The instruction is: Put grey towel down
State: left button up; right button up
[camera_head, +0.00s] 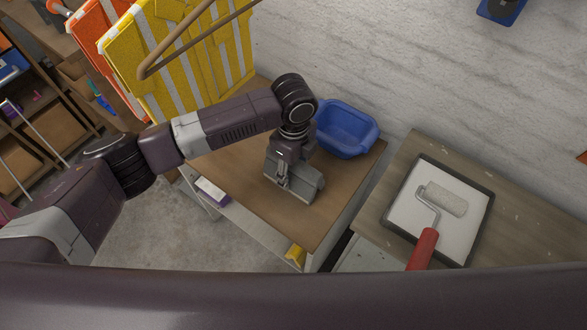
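The grey towel (309,187) is a small grey folded piece over the brown wooden tabletop (245,168). My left gripper (284,184) points down at it from above, its fingers closed around the towel's middle. The towel spreads out on both sides of the fingers. Its lower edge is at or close to the tabletop; I cannot tell if it touches. My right gripper is not in view.
A blue basin (347,130) stands behind the towel by the wall. A white and purple box (212,191) sits at the table's left edge. Right, beyond a gap, a second table (535,245) bears a paint tray (405,215) with a red-handled roller (424,247). Hi-vis vests (185,75) hang behind.

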pick_arm(q)
jog(key=shift+o, duration=1.2)
jog(key=shift+r+b, duration=0.3)
jog(key=shift+r, duration=3.6)
